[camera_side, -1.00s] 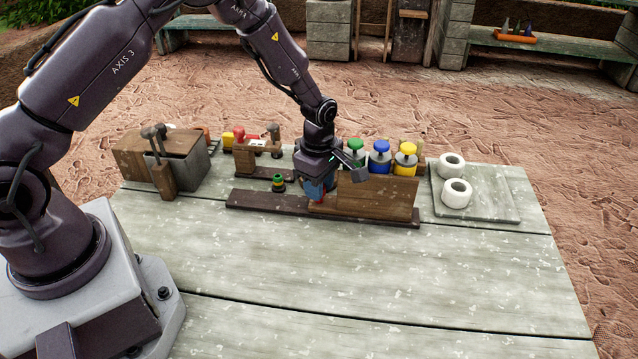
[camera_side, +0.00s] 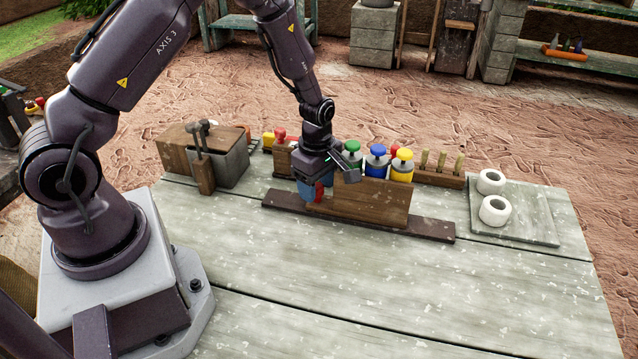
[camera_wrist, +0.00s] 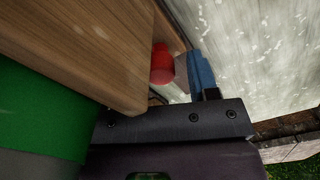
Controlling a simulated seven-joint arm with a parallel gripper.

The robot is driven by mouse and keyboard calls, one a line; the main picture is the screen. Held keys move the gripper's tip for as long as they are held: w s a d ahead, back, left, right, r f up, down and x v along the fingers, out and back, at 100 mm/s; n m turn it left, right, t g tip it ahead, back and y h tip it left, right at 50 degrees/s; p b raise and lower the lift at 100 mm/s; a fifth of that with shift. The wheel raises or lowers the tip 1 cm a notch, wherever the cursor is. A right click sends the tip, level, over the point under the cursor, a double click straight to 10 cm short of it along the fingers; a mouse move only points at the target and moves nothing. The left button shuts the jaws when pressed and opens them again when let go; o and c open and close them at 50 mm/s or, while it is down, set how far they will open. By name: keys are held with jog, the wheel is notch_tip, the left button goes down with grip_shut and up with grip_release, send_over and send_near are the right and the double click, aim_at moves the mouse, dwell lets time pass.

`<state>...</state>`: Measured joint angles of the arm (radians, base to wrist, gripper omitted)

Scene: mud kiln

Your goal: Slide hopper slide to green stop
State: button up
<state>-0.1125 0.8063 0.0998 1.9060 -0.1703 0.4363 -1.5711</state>
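The hopper slide, an upright brown wooden board (camera_side: 370,206), stands on a long dark rail (camera_side: 425,228). Bare rail shows at both ends. Jars with green (camera_side: 352,147), blue (camera_side: 377,150) and yellow (camera_side: 402,155) knobs stand close behind the board. My gripper (camera_side: 316,190) is low at the board's left end, with red and blue parts showing there. In the wrist view a blue finger (camera_wrist: 200,75) and a red cylinder (camera_wrist: 163,65) are beside the wood. Whether the fingers grip anything is unclear. No green stop shows now; the area behind my gripper is hidden.
A wooden box with a grey bin (camera_side: 232,165) and upright handles stands at the left. Two white rings (camera_side: 495,210) lie on a board (camera_side: 535,230) at the right. A rack of pegs (camera_side: 440,178) stands behind. The front of the table is clear.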

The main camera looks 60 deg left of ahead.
notch_tip(320, 180, up, 13)
dwell(0.7)
jog(key=s+d+r+m+t, duration=0.2)
jog(key=s+d+r+m, duration=0.1)
jog(key=s+r+m, duration=0.5)
jog(key=s+d+r+m+t, duration=0.3)
jog(key=s+r+m, duration=0.6)
jog(key=m, duration=0.4)
jog(key=shift+s+d+r+m+t, duration=0.2)
jog(key=shift+s+d+m+t, duration=0.15)
jog(key=shift+s+d, duration=0.35)
